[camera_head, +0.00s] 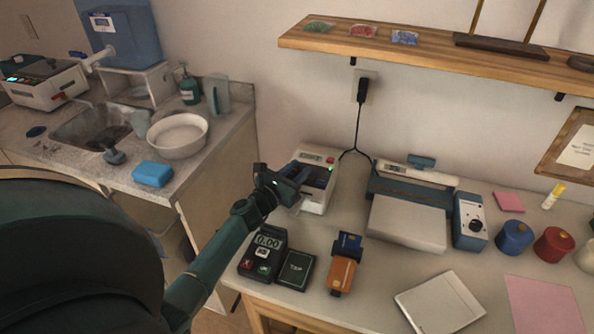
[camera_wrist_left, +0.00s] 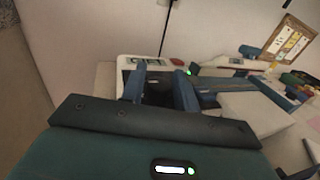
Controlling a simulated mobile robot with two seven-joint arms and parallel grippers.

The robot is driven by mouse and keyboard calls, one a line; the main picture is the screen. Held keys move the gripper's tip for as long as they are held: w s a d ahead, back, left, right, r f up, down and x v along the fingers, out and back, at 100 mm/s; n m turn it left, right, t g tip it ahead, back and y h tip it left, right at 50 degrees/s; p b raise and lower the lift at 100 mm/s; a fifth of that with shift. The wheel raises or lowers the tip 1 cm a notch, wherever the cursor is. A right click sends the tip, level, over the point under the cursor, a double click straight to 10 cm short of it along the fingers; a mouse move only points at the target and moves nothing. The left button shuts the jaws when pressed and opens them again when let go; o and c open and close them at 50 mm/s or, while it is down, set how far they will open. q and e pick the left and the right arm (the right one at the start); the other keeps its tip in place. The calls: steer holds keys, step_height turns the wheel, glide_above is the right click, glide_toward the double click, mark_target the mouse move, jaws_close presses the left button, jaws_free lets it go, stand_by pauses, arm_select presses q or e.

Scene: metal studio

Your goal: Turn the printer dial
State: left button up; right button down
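A blue and white machine (camera_head: 410,215), which looks like the printer, stands on the counter right of centre. Its blue right-hand box (camera_head: 470,215) carries a round dark dial (camera_head: 475,226). In the left wrist view the machine (camera_wrist_left: 245,100) lies to the right, with its dial not distinguishable. My left gripper (camera_head: 308,180) is well left of the dial, over a small white device (camera_head: 320,205) with a display and green light. In the wrist view the two fingers of my left gripper (camera_wrist_left: 160,86) stand apart before this device, with nothing clearly held. My right gripper is out of view.
A payment terminal (camera_head: 264,250), a dark box (camera_head: 297,269) and an orange holder (camera_head: 342,274) lie in front. A blue pot (camera_head: 514,238) and a red pot (camera_head: 553,246) stand right of the dial. A wooden shelf (camera_head: 430,58) overhangs the counter's back.

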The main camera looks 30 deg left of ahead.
arm_select(q)
steer(key=c, duration=0.6)
